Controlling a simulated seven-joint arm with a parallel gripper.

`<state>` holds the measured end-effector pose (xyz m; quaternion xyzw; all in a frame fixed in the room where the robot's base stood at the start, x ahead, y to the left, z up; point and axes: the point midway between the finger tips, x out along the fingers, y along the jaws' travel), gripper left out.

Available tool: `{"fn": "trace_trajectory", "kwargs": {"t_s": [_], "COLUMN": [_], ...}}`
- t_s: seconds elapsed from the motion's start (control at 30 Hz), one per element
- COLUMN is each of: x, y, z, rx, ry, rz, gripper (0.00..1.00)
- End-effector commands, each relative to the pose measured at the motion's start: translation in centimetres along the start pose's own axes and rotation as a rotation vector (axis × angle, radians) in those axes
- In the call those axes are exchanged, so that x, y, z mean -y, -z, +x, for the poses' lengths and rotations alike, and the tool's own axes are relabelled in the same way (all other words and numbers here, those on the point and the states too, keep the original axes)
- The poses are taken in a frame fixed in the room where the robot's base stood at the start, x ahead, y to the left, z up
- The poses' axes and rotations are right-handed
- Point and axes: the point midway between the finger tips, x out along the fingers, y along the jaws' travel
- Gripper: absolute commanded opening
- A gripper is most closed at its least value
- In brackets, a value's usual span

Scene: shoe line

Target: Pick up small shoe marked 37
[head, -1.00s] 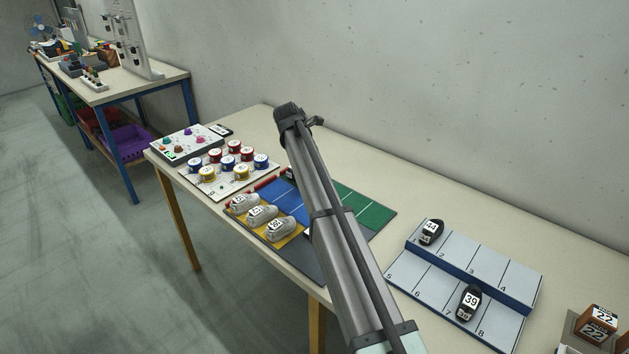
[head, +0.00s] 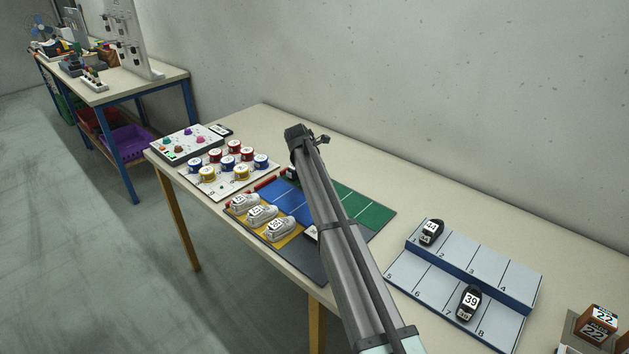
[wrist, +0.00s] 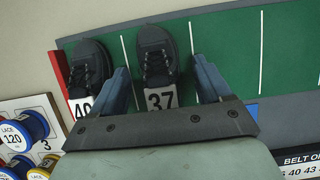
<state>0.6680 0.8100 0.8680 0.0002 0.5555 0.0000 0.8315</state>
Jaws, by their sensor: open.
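The dark shoe marked 37 (wrist: 155,50) stands on the green section of a mat (wrist: 224,40) in the wrist view, its white heel label towards me. My gripper (wrist: 160,66) is open, with one finger on each side of the shoe's heel end. In the head view my arm hides this shoe and the gripper's fingers.
Another dark shoe (wrist: 90,66), its label partly covered, stands close left of my left finger. Lace spools (wrist: 30,124) sit at lower left. A dark card (wrist: 300,162) lies at lower right. Green mat is bare right of the fingers. Grey shoes (head: 262,215) stand on yellow.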

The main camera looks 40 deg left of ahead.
Motion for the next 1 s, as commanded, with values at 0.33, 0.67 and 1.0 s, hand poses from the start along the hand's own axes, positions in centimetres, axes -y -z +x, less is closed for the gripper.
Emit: {"fn": "trace_trajectory", "kwargs": {"t_s": [0.33, 0.67, 1.0], "x": [0.02, 0.02, -0.01], "y": [0.00, 0.00, -0.23], "z": [-0.05, -0.06, -0.56], "rx": [0.000, 0.000, 0.000], "ry": [0.000, 0.000, 0.000], "rz": [0.000, 0.000, 0.000], "gripper": [0.53, 0.21, 0.19]}}
